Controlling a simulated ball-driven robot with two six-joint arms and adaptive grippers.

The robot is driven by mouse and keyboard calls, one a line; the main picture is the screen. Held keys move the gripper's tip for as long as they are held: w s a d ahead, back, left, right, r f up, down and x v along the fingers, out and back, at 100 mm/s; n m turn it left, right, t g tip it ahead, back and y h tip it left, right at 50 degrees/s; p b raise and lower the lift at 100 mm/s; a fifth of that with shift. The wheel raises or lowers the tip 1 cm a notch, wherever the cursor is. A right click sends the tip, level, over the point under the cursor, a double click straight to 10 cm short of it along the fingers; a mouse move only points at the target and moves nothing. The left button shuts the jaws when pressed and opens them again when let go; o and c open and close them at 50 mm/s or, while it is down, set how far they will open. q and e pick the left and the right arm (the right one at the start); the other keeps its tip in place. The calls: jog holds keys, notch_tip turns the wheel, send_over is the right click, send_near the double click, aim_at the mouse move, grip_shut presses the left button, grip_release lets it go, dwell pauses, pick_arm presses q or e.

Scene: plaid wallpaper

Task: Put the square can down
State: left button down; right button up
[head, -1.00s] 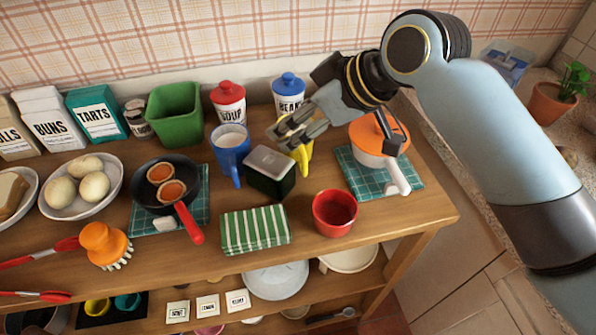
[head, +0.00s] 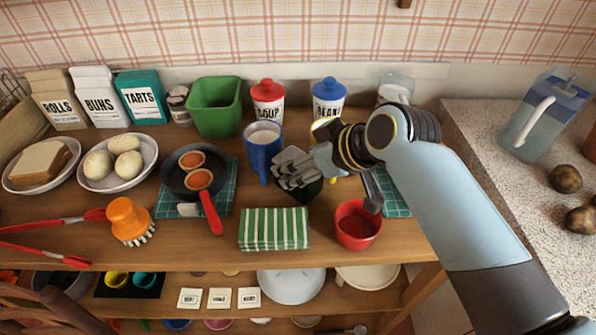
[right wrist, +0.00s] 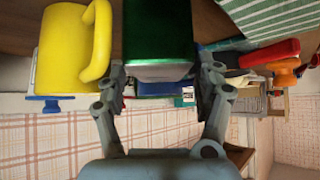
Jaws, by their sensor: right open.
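The square can is dark green with a silver lid. In the head view only a dark green part of the can (head: 312,190) shows beneath my right gripper (head: 294,170), which hides most of it, between the blue mug (head: 262,152) and the yellow mug (head: 331,131). In the right wrist view the can (right wrist: 157,28) is between the two spread fingers of my right gripper (right wrist: 162,78). The gripper is open; I cannot tell whether a finger touches the can. My left gripper is out of view.
A green striped box (head: 274,229) and a red bowl (head: 357,226) stand in front of the can. A pan (head: 180,183) with a red handle is left. Jars and a green bin (head: 215,108) line the back. My right arm covers the mat on the right.

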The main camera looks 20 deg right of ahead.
jog(key=shift+x, duration=0.9)
jog(key=shift+r, duration=0.15)
jog(key=c, duration=1.4)
